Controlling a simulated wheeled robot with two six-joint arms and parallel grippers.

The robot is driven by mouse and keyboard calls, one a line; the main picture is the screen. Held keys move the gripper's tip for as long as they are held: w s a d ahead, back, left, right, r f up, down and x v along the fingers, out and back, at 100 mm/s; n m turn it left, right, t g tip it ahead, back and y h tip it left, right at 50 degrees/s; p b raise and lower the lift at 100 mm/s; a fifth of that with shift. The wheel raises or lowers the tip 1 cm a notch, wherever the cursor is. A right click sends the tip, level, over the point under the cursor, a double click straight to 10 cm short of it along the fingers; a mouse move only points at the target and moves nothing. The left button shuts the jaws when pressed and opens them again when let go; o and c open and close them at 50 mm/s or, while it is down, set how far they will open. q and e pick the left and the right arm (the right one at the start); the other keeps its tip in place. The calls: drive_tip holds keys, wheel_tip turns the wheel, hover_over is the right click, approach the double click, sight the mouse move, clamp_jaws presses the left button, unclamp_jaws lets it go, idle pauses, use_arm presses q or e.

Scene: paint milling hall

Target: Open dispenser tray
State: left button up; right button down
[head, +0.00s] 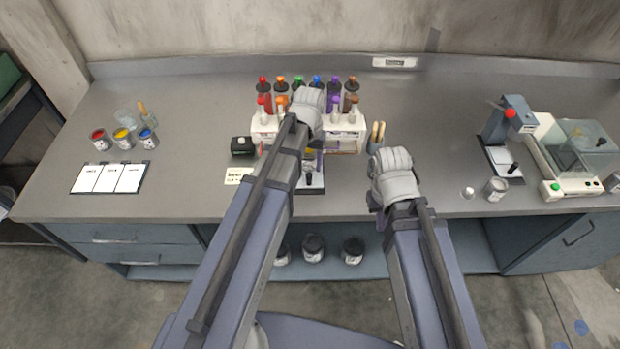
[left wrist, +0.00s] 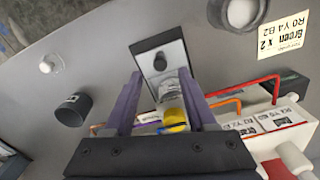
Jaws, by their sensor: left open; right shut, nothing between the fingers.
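The dispenser (head: 348,134) is a white rack with rows of coloured bottles near the back middle of the bench. At its front is a low dark-edged tray with a black knob (head: 309,180). In the left wrist view, the tray (left wrist: 176,50) lies just beyond my left fingertips, its knob (left wrist: 160,61) between their lines. My left gripper (left wrist: 160,82) is open; a clear cylinder with a yellow band (left wrist: 172,112) shows between its fingers. In the head view my left arm partly hides the dispenser and tray. My right gripper (head: 379,222) is shut and empty at the bench's front edge.
A black box (head: 242,146) and a label card (head: 238,175) are left of the tray. A dark cup with sticks (head: 376,138) stands right of the dispenser. Paint cans (head: 123,138) are far left; a balance (head: 570,150) is far right.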

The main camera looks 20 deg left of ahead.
sight(309, 174)
use_arm(q)
wheel_tip(309, 174, down, 6)
drive_tip(key=b, duration=0.5)
drive_tip(key=shift+f, duration=0.15)
drive_tip(key=shift+c, duration=0.2)
clamp_jaws()
idle(1.0)
